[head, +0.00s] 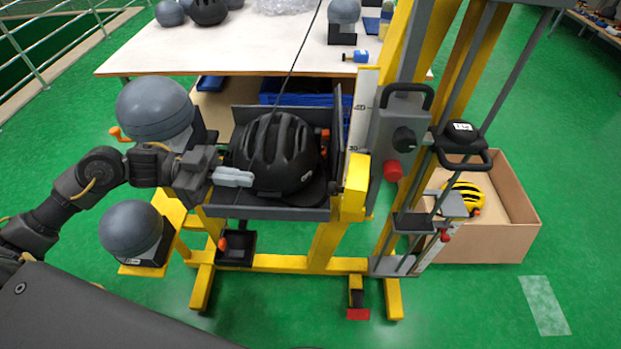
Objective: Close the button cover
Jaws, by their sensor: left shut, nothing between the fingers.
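A grey control box (400,122) is mounted on the yellow drop tower, right of the picture's middle. It has a black round knob (404,138) on its face and a red button (392,171) at its lower end. A black loop (410,92) stands out at the box's top; I cannot tell whether this is the button cover. My left gripper (238,176) is shut and empty, in front of the left side of a black helmet (277,155), well left of the box. I cannot tell whether it touches the helmet. My right gripper is out of view.
The helmet sits in a grey tray (270,212) on the tower. Grey headforms (155,108) (131,228) stand at the left. A cardboard box (480,245) with a yellow helmet (463,195) is at the right. A white table (220,50) is behind. Green floor is open in front.

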